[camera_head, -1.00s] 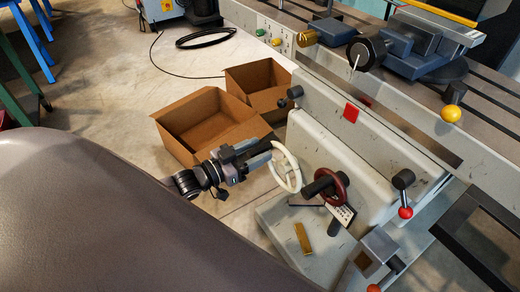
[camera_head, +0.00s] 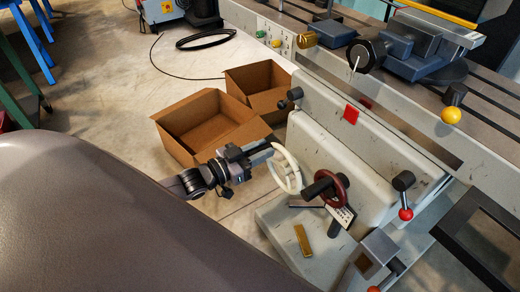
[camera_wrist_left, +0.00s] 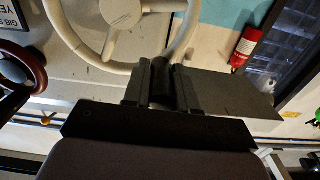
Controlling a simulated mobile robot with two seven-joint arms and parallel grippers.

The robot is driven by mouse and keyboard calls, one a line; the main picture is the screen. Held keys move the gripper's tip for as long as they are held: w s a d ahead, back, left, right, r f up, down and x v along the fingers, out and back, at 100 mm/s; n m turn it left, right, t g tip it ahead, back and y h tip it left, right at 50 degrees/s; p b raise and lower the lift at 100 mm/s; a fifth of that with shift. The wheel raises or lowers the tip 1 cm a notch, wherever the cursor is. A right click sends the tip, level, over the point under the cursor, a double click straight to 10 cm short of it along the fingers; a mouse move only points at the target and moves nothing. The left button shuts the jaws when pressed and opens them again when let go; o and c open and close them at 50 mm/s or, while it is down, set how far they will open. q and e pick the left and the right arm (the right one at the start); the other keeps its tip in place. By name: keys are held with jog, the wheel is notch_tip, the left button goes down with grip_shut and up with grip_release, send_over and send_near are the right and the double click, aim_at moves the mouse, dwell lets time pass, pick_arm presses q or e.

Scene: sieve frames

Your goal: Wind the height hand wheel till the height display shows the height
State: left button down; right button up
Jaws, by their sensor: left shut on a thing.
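A white spoked hand wheel (camera_head: 286,168) stands at the left end of the grey machine in the head view. Its rim and hub (camera_wrist_left: 121,12) fill the top of the left wrist view. My left gripper (camera_head: 268,152) is at the wheel's upper left rim. In the left wrist view my left gripper (camera_wrist_left: 162,78) is shut on a dark handle (camera_wrist_left: 161,88) at the rim; its fingers hide much of it. A dark red hand wheel (camera_head: 341,190) with a black handle is to the right. I cannot make out a height reading. My right gripper is not in view.
A small plate with print (camera_head: 343,216) and a brass block (camera_head: 303,240) are near the red wheel. Two open cardboard boxes (camera_head: 188,104) (camera_head: 236,76) stand on the floor behind my gripper. A red-knobbed lever (camera_head: 405,212) is further right.

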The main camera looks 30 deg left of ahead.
aim_at(283, 154)
pick_arm(q)
jog(key=m+p, duration=0.1)
jog(key=d+r+m+p, duration=0.1)
jog(key=m, duration=0.1)
jog(key=s+d+m+p, duration=0.1)
jog(key=shift+d+r+m+p, duration=0.2)
jog(key=shift+r+m+p, duration=0.1)
jog(key=shift+r, duration=0.05)
jog(key=shift+s+d+m+p, duration=0.35)
jog(key=shift+d+m, duration=0.25)
jog(key=shift+m, duration=0.4)
jog(key=shift+s+d+m, duration=0.15)
jog(key=shift+d+m, duration=0.35)
jog(key=shift+m, duration=0.3)
jog(key=shift+f, duration=0.1)
jog(key=c, duration=1)
grip_release()
jog(key=shift+o, duration=0.5)
